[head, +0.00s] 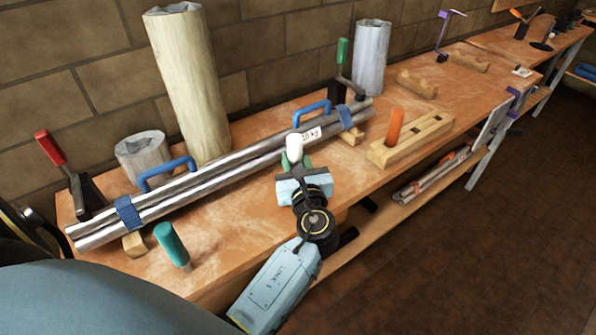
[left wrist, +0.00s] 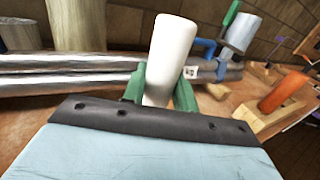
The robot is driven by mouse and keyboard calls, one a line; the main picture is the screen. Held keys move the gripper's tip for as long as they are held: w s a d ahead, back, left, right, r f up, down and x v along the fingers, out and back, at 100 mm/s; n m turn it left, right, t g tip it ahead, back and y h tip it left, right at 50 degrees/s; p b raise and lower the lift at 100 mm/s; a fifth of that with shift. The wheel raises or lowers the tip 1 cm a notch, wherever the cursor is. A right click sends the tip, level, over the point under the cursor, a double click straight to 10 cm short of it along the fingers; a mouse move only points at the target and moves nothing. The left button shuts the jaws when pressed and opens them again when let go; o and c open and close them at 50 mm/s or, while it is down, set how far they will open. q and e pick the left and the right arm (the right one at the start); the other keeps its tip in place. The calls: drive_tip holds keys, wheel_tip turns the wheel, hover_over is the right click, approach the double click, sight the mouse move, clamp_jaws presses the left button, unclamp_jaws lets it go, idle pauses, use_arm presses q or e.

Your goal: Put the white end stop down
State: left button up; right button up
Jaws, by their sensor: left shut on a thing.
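The white end stop (head: 294,146) is a short white cylinder. My left gripper (head: 296,161) is shut on it and holds it upright above the front part of the workbench, in front of the bundle of metal tubes. In the left wrist view the end stop (left wrist: 171,60) stands between the green fingers of the gripper (left wrist: 159,90). Its lower end is hidden by the gripper, so I cannot tell how far it is from the bench top. My right gripper is not in view.
The tube bundle (head: 225,178) with blue straps and handles lies along the bench (head: 240,225). An orange cylinder (head: 394,127) stands in a wooden block (head: 412,140) at right. Bare bench lies left of my gripper.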

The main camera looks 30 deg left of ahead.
use_arm(q)
drive_tip(key=shift+f+b, duration=0.5)
drive_tip(key=shift+f, duration=1.3)
drive_tip(key=shift+f, duration=0.15)
drive_tip(key=o, duration=1)
drive_tip(key=shift+o, duration=0.2)
drive_tip(key=v, duration=1.2)
drive_tip(key=shift+r, duration=0.25)
